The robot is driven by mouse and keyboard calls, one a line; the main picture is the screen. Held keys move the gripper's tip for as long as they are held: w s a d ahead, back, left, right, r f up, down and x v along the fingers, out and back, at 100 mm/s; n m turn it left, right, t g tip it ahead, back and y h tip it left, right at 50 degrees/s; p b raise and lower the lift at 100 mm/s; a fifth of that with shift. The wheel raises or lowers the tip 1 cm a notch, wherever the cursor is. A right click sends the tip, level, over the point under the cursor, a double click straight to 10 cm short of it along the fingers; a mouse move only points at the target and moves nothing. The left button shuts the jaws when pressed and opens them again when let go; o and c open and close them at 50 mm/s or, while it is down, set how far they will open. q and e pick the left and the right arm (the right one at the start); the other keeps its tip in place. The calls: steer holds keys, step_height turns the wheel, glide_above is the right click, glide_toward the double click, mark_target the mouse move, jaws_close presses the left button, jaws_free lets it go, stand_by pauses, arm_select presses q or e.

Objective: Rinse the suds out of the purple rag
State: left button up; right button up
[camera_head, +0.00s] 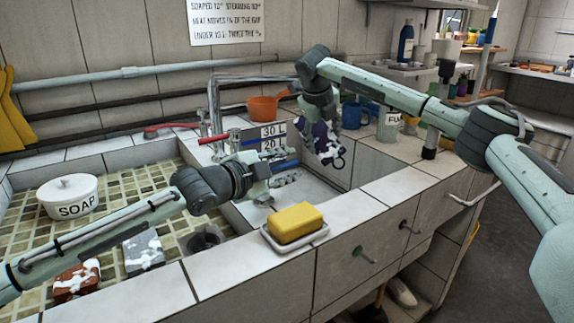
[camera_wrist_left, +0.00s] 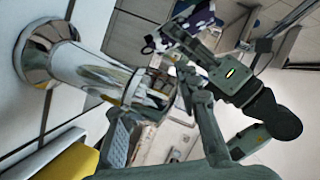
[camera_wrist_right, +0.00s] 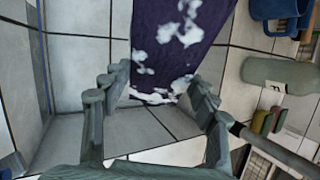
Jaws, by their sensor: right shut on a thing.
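The purple rag (camera_head: 324,140) has white suds and hangs from my right gripper (camera_head: 320,118) over the right part of the sink basin (camera_head: 318,190). In the right wrist view the rag (camera_wrist_right: 180,40) lies between the fingers, with foam patches on it. My left gripper (camera_head: 288,171) is open and empty over the basin, left of and lower than the rag. The chrome tap (camera_head: 214,105) has a red lever (camera_head: 214,139) and a blue lever (camera_head: 286,165); the left gripper is close to the blue one, contact unclear.
A yellow block (camera_head: 295,222) lies on a dish on the front ledge. A soap pot (camera_head: 68,196), red rag (camera_head: 77,281) and grey rag (camera_head: 143,251) are at left. An orange pan (camera_head: 268,107), blue mug (camera_head: 352,115) and canister (camera_head: 388,126) stand behind.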

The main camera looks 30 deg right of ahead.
arm_select(q)
jaws_close()
steer(key=shift+s+d+r+m+g, duration=0.1)
steer(key=shift+s+d+m+g, duration=0.05)
steer(key=shift+s+m+g, duration=0.2)
steer(key=shift+s+r+m+g+h, duration=0.1)
steer(key=shift+s+m+g+h, duration=0.25)
steer(key=shift+m+g, duration=0.35)
steer(key=shift+s+m+g+h, duration=0.3)
steer(key=shift+m+g, duration=0.35)
steer(key=shift+g, duration=0.5)
steer(key=shift+a, duration=0.2)
steer(key=shift+o, duration=0.4)
jaws_free()
steer(key=shift+w, duration=0.1)
